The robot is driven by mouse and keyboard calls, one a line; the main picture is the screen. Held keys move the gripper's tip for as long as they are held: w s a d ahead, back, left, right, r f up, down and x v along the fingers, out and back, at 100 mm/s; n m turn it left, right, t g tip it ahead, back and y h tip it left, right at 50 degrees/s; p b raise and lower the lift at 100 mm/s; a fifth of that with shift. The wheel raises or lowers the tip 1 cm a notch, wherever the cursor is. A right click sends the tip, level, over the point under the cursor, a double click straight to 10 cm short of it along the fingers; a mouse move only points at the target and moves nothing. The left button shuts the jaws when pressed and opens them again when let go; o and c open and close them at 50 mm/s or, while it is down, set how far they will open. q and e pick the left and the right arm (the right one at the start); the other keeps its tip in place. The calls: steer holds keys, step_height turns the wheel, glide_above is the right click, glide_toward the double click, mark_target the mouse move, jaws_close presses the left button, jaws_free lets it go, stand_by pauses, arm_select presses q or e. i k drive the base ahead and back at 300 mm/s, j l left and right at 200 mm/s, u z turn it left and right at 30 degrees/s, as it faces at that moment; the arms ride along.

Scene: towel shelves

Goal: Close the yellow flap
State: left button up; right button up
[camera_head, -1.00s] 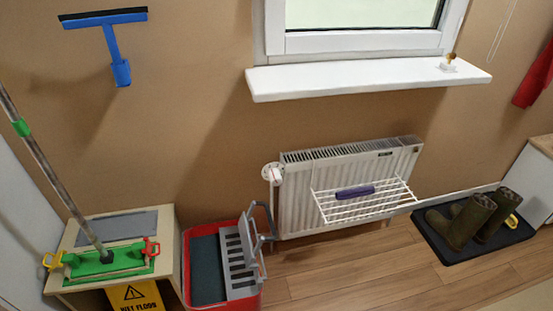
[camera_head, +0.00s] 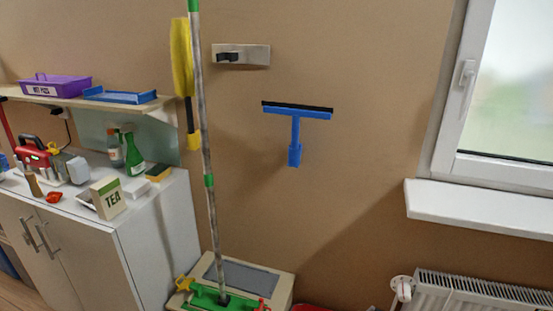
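The yellow flap (camera_head: 184,284) is a small part at the left end of the green mop base (camera_head: 207,298). It sticks up above the green plate and looks raised, though it is small in the picture. A red flap (camera_head: 261,305) sits at the right end, partly cut off by the bottom edge. The mop's grey pole (camera_head: 208,225) with green bands rises from the base. The mop stands on a beige box (camera_head: 276,279) with a grey top panel. Neither of my grippers is in view.
A white cabinet (camera_head: 150,250) stands left of the mop, holding a tea box (camera_head: 108,198), a green spray bottle (camera_head: 133,155) and other items. A blue squeegee (camera_head: 296,125) hangs on the wall. A radiator (camera_head: 470,295) and windowsill (camera_head: 485,207) are at right.

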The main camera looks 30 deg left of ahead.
mark_target(184, 285)
steer(key=u, duration=1.75)
